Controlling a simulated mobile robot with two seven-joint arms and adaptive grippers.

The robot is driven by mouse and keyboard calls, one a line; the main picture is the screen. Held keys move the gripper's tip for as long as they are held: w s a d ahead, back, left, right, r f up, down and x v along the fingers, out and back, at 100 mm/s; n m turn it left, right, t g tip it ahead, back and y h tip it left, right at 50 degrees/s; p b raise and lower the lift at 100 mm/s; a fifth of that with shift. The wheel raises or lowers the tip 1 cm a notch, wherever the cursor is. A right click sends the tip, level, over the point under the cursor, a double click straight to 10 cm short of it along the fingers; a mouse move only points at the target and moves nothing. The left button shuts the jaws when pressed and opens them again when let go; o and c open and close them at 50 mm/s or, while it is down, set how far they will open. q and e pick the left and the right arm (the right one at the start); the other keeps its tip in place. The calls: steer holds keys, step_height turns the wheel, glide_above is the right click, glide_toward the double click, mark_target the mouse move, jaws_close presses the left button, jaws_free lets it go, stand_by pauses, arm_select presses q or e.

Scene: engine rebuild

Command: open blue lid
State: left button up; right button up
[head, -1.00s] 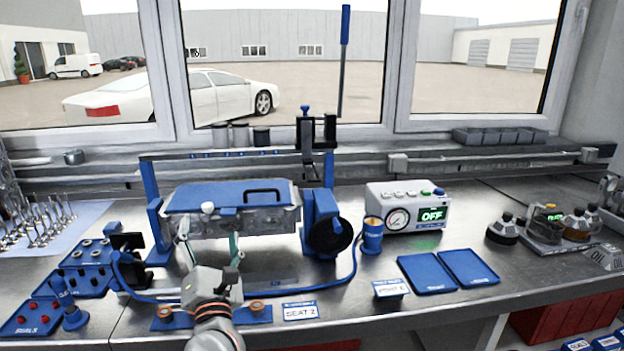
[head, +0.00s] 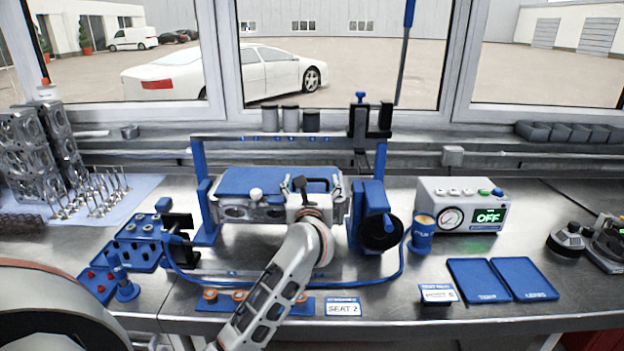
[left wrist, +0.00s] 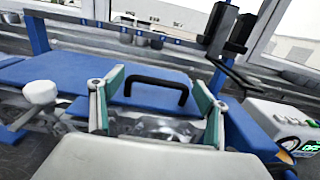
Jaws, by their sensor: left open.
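The blue lid (head: 250,182) lies flat and closed on top of the metal cylinder head (head: 238,213) in the blue stand. Its black handle (left wrist: 155,84) shows between my left gripper's fingers in the left wrist view. My left gripper (left wrist: 160,95) is open, with green-padded fingers on either side of the handle's line of sight. In the head view, my left arm and wrist cover the lid's right part and the fingertips. I cannot tell whether the fingers touch the handle. My right gripper is not in view.
The blue stand (head: 201,205) has uprights beside the lid and a black wheel (head: 382,231) at the right. A pressure box reading OFF (head: 462,207), a blue cup (head: 422,233) and blue trays (head: 480,281) stand further right. A blue hose (head: 300,287) runs along the front.

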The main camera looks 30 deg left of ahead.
arm_select(q)
steer(key=shift+w+a, duration=0.3)
steer(key=shift+w, duration=0.25)
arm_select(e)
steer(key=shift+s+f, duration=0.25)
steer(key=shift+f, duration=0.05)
arm_select(q)
steer(key=c, duration=1.3)
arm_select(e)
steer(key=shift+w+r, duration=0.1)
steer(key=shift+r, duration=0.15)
arm_select(q)
steer(key=shift+r, duration=0.1)
